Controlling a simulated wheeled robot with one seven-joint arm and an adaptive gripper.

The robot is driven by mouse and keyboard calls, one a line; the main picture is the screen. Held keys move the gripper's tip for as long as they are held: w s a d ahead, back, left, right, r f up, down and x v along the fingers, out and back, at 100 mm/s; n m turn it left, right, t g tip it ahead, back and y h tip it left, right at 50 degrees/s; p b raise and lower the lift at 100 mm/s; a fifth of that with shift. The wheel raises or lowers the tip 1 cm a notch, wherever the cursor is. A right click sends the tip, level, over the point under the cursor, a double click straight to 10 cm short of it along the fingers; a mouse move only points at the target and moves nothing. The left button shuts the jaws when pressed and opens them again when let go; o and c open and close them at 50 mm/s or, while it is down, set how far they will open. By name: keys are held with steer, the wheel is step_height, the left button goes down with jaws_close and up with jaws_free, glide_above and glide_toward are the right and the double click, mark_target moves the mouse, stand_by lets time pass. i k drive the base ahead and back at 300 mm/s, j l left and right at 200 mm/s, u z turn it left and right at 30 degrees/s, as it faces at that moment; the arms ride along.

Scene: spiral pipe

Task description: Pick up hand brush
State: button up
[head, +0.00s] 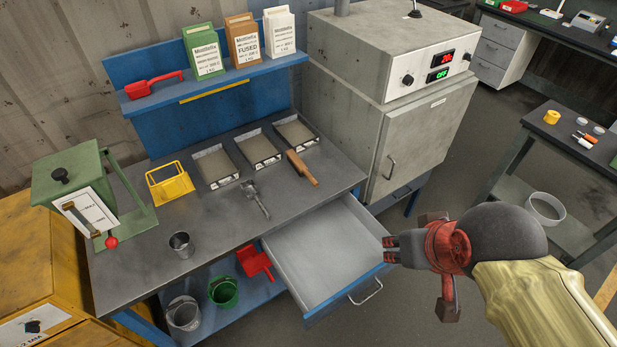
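A hand brush with a brown wooden handle (301,168) lies on the grey workbench top (215,255), at the right end of the row of trays. Its handle points toward the front of the bench. My gripper (388,249) is well to the right of the brush and nearer the camera, by the open drawer's right side. It is apart from the brush, and nothing shows held in it. Its finger opening is not clear from this angle.
An open drawer (322,252) juts out below the brush. Three sand-coloured trays (215,166), a metal tool (256,198), a yellow basket (170,185) and a metal cup (181,244) stand on the bench. A grey oven (424,140) rises at the right.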

mark_target(297, 164)
steer(key=i+l, duration=0.7)
steer(key=l, duration=0.25)
steer(key=z, duration=0.05)
